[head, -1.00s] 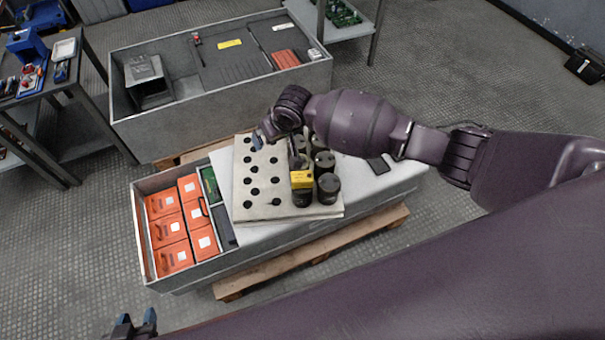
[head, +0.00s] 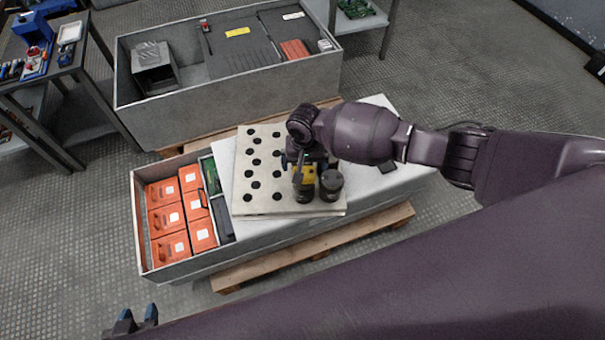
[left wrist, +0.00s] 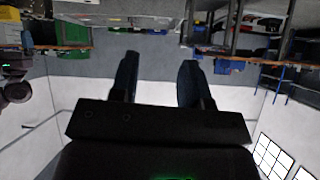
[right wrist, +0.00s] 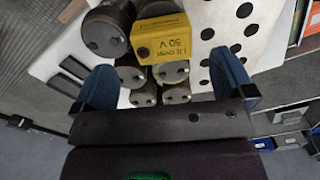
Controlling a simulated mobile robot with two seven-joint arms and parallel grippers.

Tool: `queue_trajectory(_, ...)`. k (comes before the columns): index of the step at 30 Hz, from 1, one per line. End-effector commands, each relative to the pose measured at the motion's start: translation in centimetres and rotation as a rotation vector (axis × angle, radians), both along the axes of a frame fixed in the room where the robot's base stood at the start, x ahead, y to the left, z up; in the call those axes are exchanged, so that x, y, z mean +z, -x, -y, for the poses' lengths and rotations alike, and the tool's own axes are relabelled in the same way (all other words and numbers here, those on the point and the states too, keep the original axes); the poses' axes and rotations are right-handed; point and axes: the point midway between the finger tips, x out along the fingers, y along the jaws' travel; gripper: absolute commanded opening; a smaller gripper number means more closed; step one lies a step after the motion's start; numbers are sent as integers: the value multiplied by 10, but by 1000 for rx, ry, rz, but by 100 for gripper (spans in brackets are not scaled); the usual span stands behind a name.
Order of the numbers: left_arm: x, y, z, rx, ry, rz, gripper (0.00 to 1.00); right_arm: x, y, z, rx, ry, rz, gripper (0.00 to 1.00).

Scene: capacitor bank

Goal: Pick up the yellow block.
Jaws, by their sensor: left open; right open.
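The yellow block (right wrist: 160,38), marked "50 V", sits among several dark capacitor cylinders (right wrist: 106,28) on the holed board (head: 262,209); it seems to rest on top of one or more of them. In the head view only part of the yellow block (head: 310,170) shows beside my right arm. My right gripper (right wrist: 166,72) is open and empty; its blue fingers are spread wider than the block, which lies ahead between them. My left gripper (head: 137,322) is open and empty at the bottom left of the head view, far from the block. It also shows in the left wrist view (left wrist: 160,65).
The board lies on a white-topped crate (head: 160,278) with orange boxes (head: 165,220) at its left. The crate is on a wooden pallet (head: 320,248). A second grey crate (head: 230,105) stands behind, and a table (head: 70,60) stands at the back left.

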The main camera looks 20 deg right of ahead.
Motion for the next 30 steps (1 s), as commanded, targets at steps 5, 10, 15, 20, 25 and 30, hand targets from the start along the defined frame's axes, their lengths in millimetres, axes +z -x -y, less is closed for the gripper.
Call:
queue_trajectory(5, 0, -1, 3, 4, 8, 4, 43, -11, -1, -1, 1, -1, 0, 100)
queue_trajectory(10, -15, 5, 4, 7, 12, -22, 43, -36, 0, -3, 2, 0, -4, 100)
queue_trajectory(15, -22, 7, 4, 6, 10, -34, 43, -54, 0, -3, 1, 0, -2, 100)
queue_trajectory(20, -16, 2, 2, 0, 5, -19, 43, -52, -2, -3, 1, -1, 3, 100)
queue_trajectory(25, -12, -2, 1, -8, -2, -8, 43, -51, -2, -3, 1, -1, 3, 86)
queue_trajectory(30, -12, -2, 1, -10, -3, -9, 43, -52, -2, -3, 1, -1, 3, 60)
